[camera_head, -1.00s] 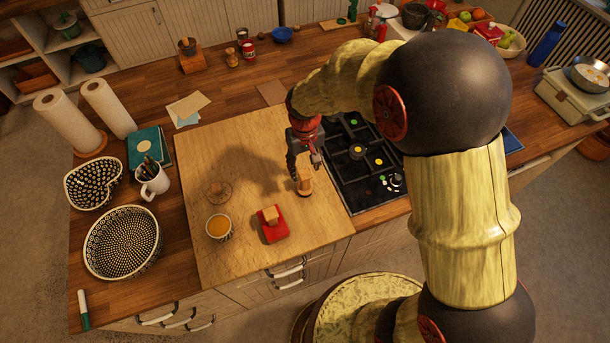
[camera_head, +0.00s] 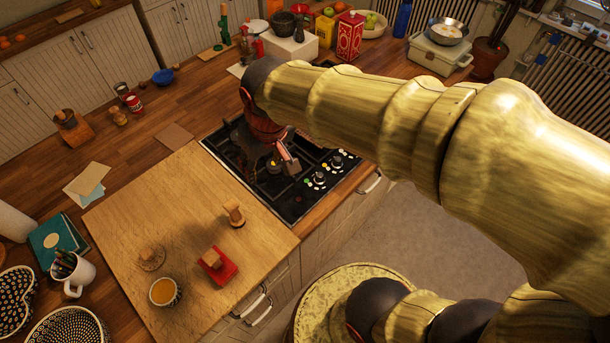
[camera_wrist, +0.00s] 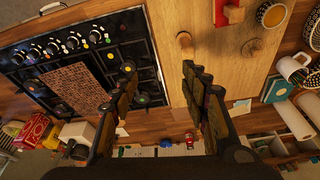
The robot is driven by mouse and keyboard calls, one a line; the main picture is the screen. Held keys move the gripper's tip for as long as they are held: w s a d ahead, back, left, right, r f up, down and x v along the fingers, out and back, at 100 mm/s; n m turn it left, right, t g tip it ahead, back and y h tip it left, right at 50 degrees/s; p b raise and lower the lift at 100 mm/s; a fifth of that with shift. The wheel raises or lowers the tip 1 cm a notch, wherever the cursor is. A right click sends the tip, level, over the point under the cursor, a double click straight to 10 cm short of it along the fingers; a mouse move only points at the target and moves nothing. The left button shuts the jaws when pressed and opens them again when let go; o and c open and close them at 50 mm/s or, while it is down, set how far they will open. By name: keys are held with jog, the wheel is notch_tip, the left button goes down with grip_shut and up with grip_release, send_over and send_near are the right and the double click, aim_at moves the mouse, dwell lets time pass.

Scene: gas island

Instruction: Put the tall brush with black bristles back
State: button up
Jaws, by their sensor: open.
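A small upright wooden piece with a dark base (camera_head: 235,214) stands on the light wooden board (camera_head: 140,215), near its right edge; it looks like the tall brush, but its bristles are too small to make out. In the wrist view it shows from above as a round wooden top (camera_wrist: 183,40). My gripper (camera_head: 285,172) hangs over the black stove, behind and to the right of that piece and apart from it. In the wrist view its two fingers (camera_wrist: 160,75) are spread with nothing between them.
On the board are a red block with a wooden top (camera_head: 217,265), a low round wooden piece (camera_head: 151,257) and a cup of orange liquid (camera_head: 164,291). The stove (camera_head: 310,185) adjoins the board. A wooden block (camera_head: 74,128) stands at the back left. The board's back half is clear.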

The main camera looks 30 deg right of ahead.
jog(key=s+d+r+t, duration=0.1)
jog(key=s+d+r, duration=0.1)
jog(key=s, duration=0.3)
jog(key=s+d+r+m+t, duration=0.1)
jog(key=s+d+r, duration=0.1)
jog(key=s, duration=0.3)
jog(key=shift+s+d+r, duration=0.3)
jog(key=shift+r, duration=0.05)
jog(key=shift+f, duration=0.1)
